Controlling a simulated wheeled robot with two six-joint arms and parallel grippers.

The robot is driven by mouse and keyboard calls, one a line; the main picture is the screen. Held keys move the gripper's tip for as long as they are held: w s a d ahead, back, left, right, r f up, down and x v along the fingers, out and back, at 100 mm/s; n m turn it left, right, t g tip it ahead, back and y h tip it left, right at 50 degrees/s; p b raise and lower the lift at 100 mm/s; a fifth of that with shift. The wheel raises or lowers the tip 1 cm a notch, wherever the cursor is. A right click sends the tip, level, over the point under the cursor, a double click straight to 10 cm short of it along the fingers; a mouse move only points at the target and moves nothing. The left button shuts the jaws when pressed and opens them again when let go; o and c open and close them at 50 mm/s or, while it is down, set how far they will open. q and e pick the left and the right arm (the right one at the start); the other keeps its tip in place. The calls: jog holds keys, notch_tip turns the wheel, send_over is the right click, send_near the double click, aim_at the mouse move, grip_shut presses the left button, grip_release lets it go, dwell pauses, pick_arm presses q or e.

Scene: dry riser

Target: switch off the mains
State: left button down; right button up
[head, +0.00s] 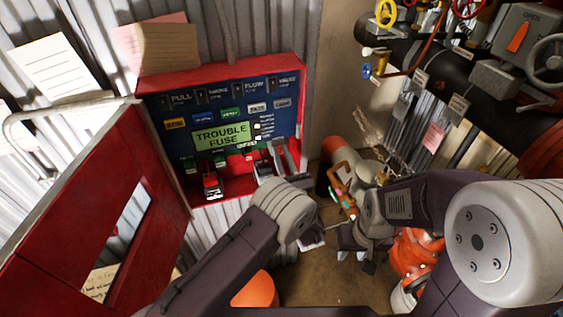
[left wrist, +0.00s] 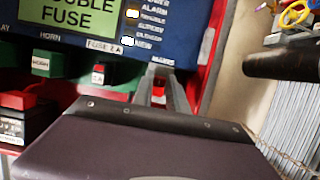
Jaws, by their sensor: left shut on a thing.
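The red alarm panel cabinet (head: 222,71) stands open against the corrugated wall, with a lit green display reading TROUBLE FUSE (head: 221,135). My left gripper (head: 274,158) is at the lower right corner of the panel. In the left wrist view its two grey fingers (left wrist: 160,90) are shut on a small red mains switch (left wrist: 162,93), below a label at the panel's lower edge. The fingers hide much of the switch, so its position cannot be read. My right gripper (head: 360,245) hangs low over the floor, away from the panel; its fingers are unclear.
The red cabinet door (head: 75,215) swings out at the left. A battery with a red top (head: 212,186) sits in the cabinet bottom. Black pipes with coloured valve wheels (head: 386,12) run at the upper right. An orange object (head: 254,289) is on the floor.

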pick_arm(q)
jog(key=c, duration=1.3)
grip_release()
jog(key=b+v, duration=0.3)
jog(key=v, duration=0.6)
